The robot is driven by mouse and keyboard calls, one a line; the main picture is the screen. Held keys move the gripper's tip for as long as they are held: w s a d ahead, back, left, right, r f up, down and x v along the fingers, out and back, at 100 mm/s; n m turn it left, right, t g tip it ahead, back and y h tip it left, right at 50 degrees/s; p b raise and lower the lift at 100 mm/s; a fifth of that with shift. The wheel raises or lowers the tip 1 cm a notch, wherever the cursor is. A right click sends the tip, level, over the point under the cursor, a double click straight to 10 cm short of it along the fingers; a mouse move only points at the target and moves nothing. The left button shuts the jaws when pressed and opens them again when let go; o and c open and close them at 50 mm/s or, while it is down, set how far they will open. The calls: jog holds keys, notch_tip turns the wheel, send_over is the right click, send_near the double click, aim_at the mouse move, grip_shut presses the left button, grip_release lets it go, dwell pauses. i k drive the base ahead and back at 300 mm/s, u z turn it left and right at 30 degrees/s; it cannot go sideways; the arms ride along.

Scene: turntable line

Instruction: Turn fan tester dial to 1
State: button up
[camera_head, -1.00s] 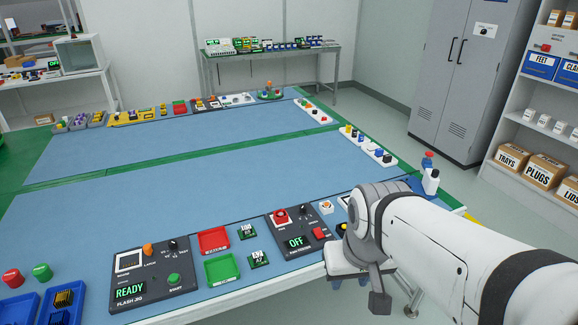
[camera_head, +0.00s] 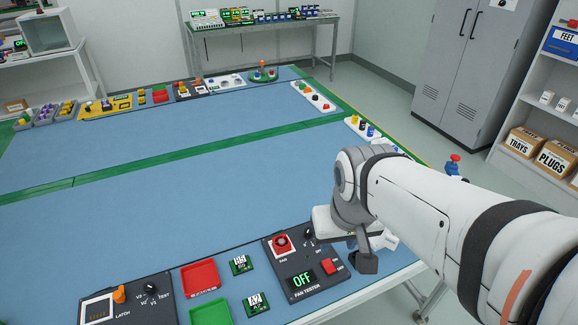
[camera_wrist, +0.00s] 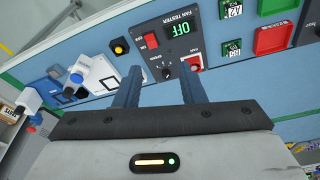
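The fan tester is a dark panel (camera_head: 292,262) at the near edge of the blue bench. Its green display (camera_head: 301,281) reads OFF; it also shows in the wrist view (camera_wrist: 180,29). The small black speed dial (camera_head: 308,235) sits at the panel's upper right, partly beside my wrist, and its setting is too small to read. In the wrist view the dial (camera_wrist: 167,74) appears between my fingertips. My gripper (camera_wrist: 158,76) is open, its fingers apart on either side of the dial in the picture. I cannot tell whether they touch it.
On the panel are a red fan part (camera_head: 281,242) and a red switch (camera_head: 329,267). Left of it lie green boards (camera_head: 240,265) and a red tray (camera_head: 199,276). A yellow button (camera_wrist: 119,47) and white fixtures (camera_wrist: 99,76) are on the panel's other side.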

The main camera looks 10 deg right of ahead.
aim_at(308, 234)
jog(key=u, duration=1.45)
jog(key=k, duration=1)
jog(key=z, duration=0.85)
jog(key=i, duration=1)
jog(key=z, duration=0.1)
